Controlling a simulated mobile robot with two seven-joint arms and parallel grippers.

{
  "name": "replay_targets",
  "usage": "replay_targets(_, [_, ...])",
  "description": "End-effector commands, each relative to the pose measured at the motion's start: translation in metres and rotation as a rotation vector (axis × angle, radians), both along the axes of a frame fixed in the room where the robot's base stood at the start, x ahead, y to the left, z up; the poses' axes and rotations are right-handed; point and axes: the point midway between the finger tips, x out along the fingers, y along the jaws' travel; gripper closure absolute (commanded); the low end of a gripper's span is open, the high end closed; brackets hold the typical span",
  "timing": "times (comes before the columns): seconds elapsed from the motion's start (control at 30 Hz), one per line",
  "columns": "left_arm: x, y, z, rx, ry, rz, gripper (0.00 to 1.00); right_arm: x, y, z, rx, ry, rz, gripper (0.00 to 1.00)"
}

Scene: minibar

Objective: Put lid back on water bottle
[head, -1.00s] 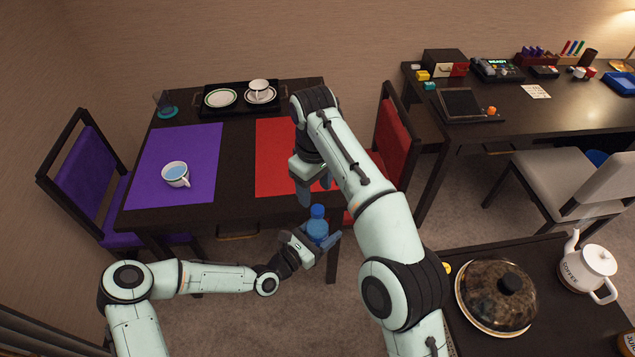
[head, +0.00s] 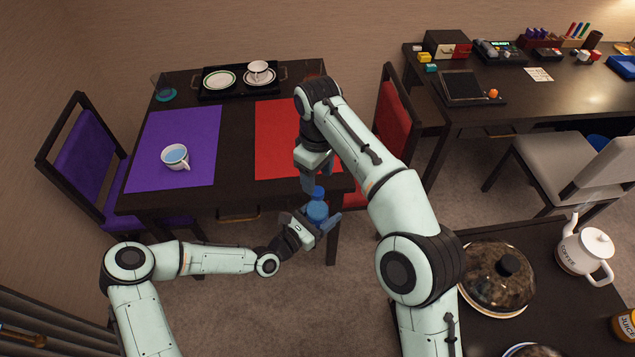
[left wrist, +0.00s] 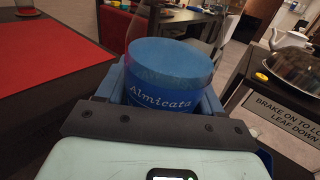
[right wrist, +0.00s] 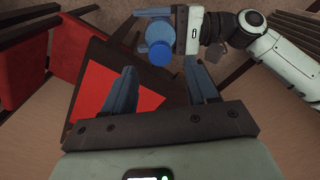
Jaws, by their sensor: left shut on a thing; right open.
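The water bottle (head: 316,211) is blue and upright, held in front of the table edge by my left gripper (head: 321,224), which is shut on its body. Its "Almicata" label shows in the left wrist view (left wrist: 165,98); its top is cut off there. The blue lid (head: 318,192) sits at the bottle's mouth, seen as a round disc in the right wrist view (right wrist: 160,53); I cannot tell how tightly it sits. My right gripper (head: 310,184) is open and empty, just above and beside the lid. In its own view, the lid appears beyond the fingertips (right wrist: 160,76).
The dark table carries a purple mat (head: 202,125) with a cup (head: 175,157), a red mat (head: 275,140) and a tray (head: 240,92). A red chair (head: 392,120) stands close behind my right arm. A counter with a domed dish (head: 497,272) is at the right.

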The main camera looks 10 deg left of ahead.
Motion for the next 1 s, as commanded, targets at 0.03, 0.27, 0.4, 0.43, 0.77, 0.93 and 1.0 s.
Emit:
replay_targets(0.03, [0.000, 0.000, 0.001, -0.001, -0.002, 0.000, 1.00, -0.001, -0.001, -0.010, -0.003, 0.004, 0.000, 0.42])
replay_targets(0.27, [0.000, 0.000, 0.001, -0.001, -0.002, 0.000, 1.00, 0.000, 0.000, -0.038, -0.002, 0.002, 0.000, 0.42])
replay_targets(0.4, [0.000, 0.000, 0.001, -0.001, -0.002, 0.000, 1.00, 0.000, 0.000, -0.045, -0.001, 0.001, 0.000, 0.42])
replay_targets(0.43, [0.000, 0.000, 0.001, -0.001, -0.002, 0.000, 1.00, 0.000, 0.000, -0.045, -0.001, 0.001, -0.001, 0.42])
replay_targets(0.77, [0.000, 0.000, 0.001, -0.001, -0.002, 0.000, 1.00, 0.000, 0.000, -0.045, -0.001, 0.001, -0.001, 0.68])
replay_targets(0.93, [0.000, 0.000, 0.001, -0.001, -0.002, 0.000, 1.00, 0.000, 0.000, -0.045, -0.001, 0.001, -0.001, 1.00])
replay_targets(1.0, [0.000, 0.000, 0.001, -0.001, -0.002, 0.000, 1.00, 0.000, 0.000, -0.045, -0.001, 0.001, -0.001, 1.00])
